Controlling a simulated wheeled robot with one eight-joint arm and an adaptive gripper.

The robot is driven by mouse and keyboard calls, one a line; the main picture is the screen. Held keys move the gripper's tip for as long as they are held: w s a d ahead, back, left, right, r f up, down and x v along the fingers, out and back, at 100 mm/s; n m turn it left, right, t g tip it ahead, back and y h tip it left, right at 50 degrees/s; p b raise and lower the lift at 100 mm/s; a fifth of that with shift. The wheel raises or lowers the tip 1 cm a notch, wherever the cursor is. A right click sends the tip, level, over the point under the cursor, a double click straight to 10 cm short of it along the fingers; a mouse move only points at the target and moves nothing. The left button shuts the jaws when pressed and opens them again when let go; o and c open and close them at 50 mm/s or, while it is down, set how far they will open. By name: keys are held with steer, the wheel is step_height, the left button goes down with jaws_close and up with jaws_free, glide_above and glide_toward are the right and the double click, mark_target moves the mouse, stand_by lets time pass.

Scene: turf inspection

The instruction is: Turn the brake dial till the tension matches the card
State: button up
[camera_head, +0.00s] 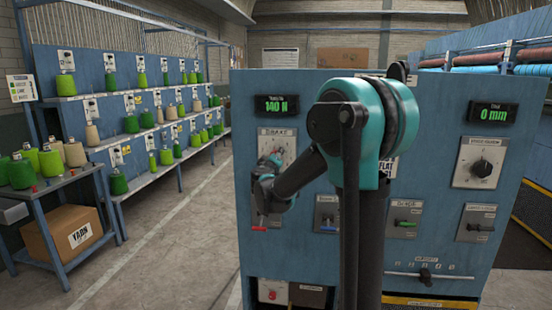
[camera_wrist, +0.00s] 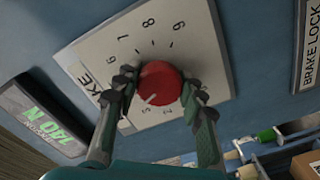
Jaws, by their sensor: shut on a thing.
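The brake dial (camera_wrist: 160,82) is a red round knob on a white scale plate (camera_wrist: 88,60) in the wrist view. Its pale pointer mark faces the lower left; the number there is partly hidden. My gripper (camera_wrist: 158,90) is shut on the knob, one finger on each side. In the head view my gripper (camera_head: 268,170) is at the brake plate (camera_head: 280,138), partly behind my own arm. The tension display (camera_head: 277,105) reads 140 N in green; it also shows tilted in the wrist view (camera_wrist: 45,118). A white card reading "FLAT" (camera_head: 388,167) is partly hidden; I see no tension value on it.
A brake lock label (camera_wrist: 309,45) is at the right in the wrist view. Yarn shelves (camera_head: 95,95) stand at the left. The floor (camera_head: 165,230) between is clear.

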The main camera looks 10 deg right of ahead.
steer(key=n, duration=0.7)
stand_by(0.6)
steer(key=o, duration=1.2)
steer(key=shift+c, duration=0.2)
steer(key=v, duration=1.2)
